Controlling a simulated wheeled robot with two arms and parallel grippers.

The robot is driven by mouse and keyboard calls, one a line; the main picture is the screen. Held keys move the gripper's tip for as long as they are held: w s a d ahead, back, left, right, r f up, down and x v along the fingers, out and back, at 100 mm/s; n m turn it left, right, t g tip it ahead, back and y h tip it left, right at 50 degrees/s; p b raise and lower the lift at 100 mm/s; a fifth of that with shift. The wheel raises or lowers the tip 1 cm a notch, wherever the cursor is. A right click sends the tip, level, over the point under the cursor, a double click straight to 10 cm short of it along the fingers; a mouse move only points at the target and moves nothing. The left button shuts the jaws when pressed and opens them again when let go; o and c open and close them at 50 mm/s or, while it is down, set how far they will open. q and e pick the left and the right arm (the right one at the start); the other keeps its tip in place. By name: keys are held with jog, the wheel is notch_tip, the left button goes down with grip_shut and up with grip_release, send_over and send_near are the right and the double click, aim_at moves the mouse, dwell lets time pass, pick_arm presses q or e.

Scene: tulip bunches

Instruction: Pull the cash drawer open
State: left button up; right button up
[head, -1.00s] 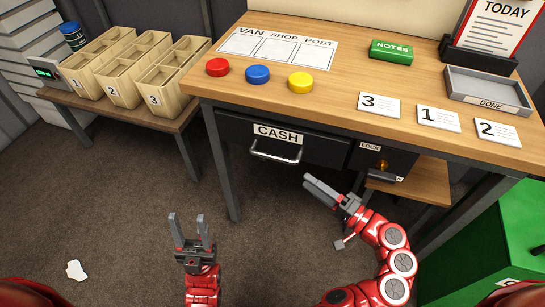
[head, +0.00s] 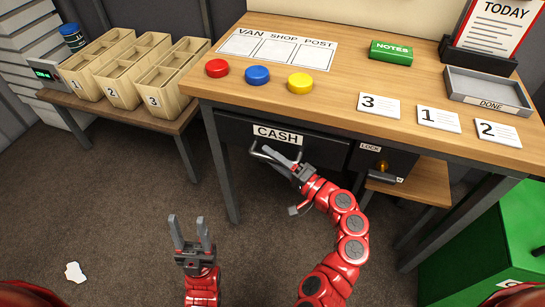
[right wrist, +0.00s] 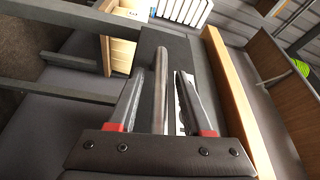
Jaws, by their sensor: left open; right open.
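The black cash drawer (head: 325,152) under the table top looks closed, its front in line with the desk frame. It bears a white CASH label (head: 278,134) and a metal bar handle (head: 256,152), partly hidden by my right gripper (head: 268,157). In the right wrist view, my open right gripper (right wrist: 159,74) has a finger on each side of the handle (right wrist: 161,62), with gaps visible. My left gripper (head: 190,228) is open and empty above the floor, left of the desk.
A lock box with a brass knob (head: 382,166) is right of the drawer. A wooden shelf (head: 425,182) and green cabinet (head: 490,245) stand further right. Several wooden bins (head: 120,95) sit on a side bench. The floor before the drawer is clear apart from my arms.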

grip_shut()
dwell(1.3)
